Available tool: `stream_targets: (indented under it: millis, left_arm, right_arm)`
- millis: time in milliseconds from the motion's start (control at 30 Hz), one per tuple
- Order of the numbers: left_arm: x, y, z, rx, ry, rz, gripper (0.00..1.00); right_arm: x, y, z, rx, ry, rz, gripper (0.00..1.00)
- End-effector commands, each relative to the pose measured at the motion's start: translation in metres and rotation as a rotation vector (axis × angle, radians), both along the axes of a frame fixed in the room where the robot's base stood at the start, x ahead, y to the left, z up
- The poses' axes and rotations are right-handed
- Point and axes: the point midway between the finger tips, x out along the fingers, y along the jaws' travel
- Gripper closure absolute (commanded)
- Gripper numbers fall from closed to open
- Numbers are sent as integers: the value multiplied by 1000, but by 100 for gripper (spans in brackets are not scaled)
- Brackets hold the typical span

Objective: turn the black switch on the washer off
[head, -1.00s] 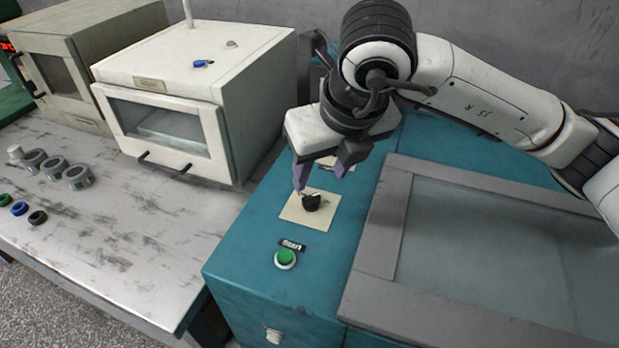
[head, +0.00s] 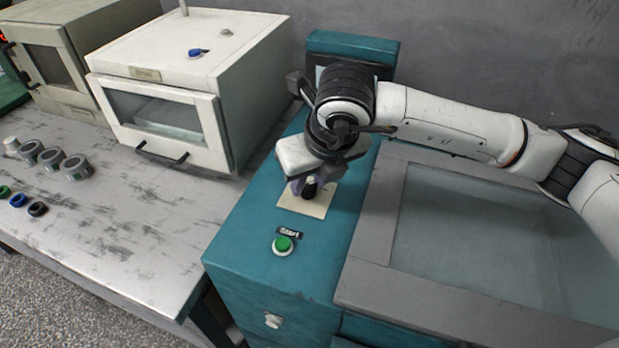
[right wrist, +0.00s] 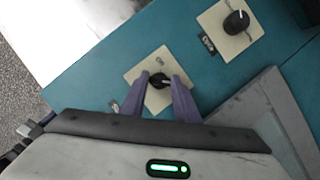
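The black switch (head: 310,189) is a small knob on a cream square plate (head: 314,209) on the teal washer top. In the right wrist view the black switch (right wrist: 159,81) shows a light pointer mark, on its cream plate (right wrist: 133,75). My right gripper (head: 307,186) is low over the plate and points down, partly hiding the switch. In the right wrist view its purple fingers (right wrist: 161,79) stand one on each side of the switch. They look spread, with a narrow gap at the right; contact is unclear. My left gripper is not in view.
A green start button (head: 283,244) sits on the teal top in front of the switch. Another black knob (right wrist: 236,22) on its own plate shows in the right wrist view. A white oven-like box (head: 190,90) stands left. A grey-framed glass lid (head: 480,240) lies right.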

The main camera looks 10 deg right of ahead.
Motion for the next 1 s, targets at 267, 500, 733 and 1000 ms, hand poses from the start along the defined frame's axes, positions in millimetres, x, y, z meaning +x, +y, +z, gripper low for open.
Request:
stream_targets:
  millis: [267,500,733,1000]
  left_arm:
    - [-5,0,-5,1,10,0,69]
    - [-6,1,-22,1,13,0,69]
    - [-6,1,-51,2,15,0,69]
    - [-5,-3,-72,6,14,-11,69]
  right_arm:
    - [0,0,0,1,0,8,94]
    - [1,-1,-3,2,-2,87,94]
    - [2,-2,-5,3,-5,259,94]
    - [3,-4,-3,3,-5,514,94]
